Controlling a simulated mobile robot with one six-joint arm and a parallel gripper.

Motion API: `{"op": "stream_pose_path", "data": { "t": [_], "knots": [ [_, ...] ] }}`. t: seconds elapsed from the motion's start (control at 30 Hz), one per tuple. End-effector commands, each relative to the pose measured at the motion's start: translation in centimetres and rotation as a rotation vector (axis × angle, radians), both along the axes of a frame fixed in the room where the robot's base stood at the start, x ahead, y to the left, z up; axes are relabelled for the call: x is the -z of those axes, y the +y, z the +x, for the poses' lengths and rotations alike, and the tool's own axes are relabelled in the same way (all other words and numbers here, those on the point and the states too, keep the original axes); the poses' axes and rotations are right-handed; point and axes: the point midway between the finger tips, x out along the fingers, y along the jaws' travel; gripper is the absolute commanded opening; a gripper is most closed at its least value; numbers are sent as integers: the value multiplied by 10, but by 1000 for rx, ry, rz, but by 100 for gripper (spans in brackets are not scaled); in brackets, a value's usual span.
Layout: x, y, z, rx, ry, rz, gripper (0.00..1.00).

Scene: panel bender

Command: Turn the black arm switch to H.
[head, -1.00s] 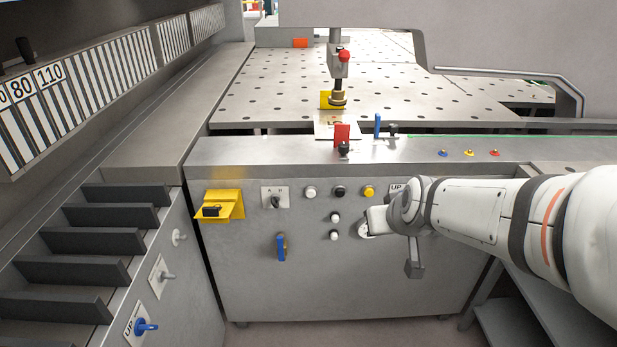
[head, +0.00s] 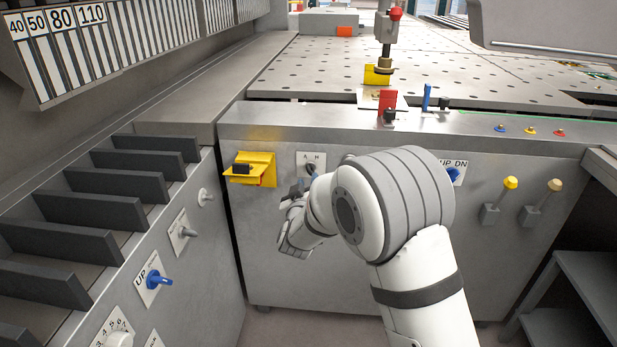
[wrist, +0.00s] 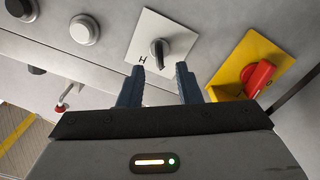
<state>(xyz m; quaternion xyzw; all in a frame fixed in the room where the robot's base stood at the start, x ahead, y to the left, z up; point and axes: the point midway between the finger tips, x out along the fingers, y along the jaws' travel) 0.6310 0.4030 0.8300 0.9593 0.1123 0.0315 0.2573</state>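The black arm switch (head: 311,169) sits on a white plate marked A on the left and H on the right, on the grey front panel. In the wrist view the view is turned over, and the black switch (wrist: 158,50) shows just beyond the fingertips, with H at its lower left. The A is not visible there. In the head view my gripper (head: 301,187) is just below and in front of the plate, partly hidden by my wrist.
A yellow bracket with a black part (head: 250,168) is left of the switch; the wrist view shows a red knob (wrist: 258,77) on it. Round buttons (wrist: 84,30) lie on the other side. The UP/DN switch (head: 453,174) and two levers are farther right.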

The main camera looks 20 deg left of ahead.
Motion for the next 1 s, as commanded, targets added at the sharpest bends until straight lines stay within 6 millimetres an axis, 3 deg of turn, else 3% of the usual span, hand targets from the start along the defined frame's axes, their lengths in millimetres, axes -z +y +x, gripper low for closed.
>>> {"op": "stream_pose_path", "data": {
  "t": [0.1,0.3,0.67,1.0],
  "knots": [
    [1,4,21,2,0,1,31],
    [1,10,44,0,2,0,31],
    [0,12,50,-2,3,0,31],
    [0,12,50,-2,3,0,4]
  ]
}}
